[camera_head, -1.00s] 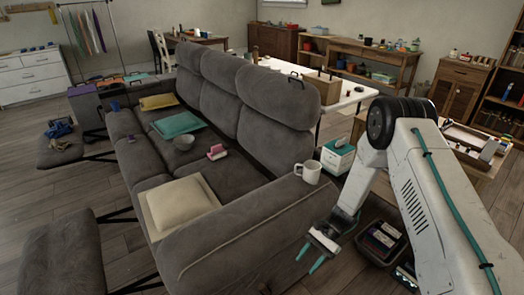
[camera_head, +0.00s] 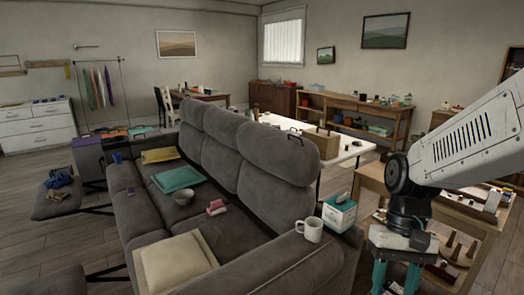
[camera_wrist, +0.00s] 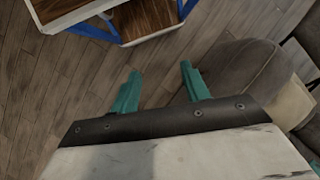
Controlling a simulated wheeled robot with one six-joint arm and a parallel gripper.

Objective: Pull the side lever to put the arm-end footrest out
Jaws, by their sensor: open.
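The grey sofa (camera_head: 225,230) fills the middle of the head view. A near footrest pad (camera_head: 50,284) stands out from its front at the lower left, cut off by the frame edge. A far footrest (camera_head: 58,204) stands out too, with a blue cloth on it. The side lever cannot be made out in either view. My gripper (camera_head: 397,277) points down right of the near sofa arm, its teal fingers apart. In the wrist view my gripper (camera_wrist: 160,86) is open and empty above the floor, beside a grey-brown padded shape (camera_wrist: 232,75).
A white mug (camera_head: 310,229) stands on the near sofa arm, close to a teal-and-white tissue box (camera_head: 339,213). A wooden table (camera_head: 450,209) is behind my arm. A cream cushion (camera_head: 175,262) lies on the near seat. A blue-framed wooden piece (camera_wrist: 75,12) borders the wrist view's top.

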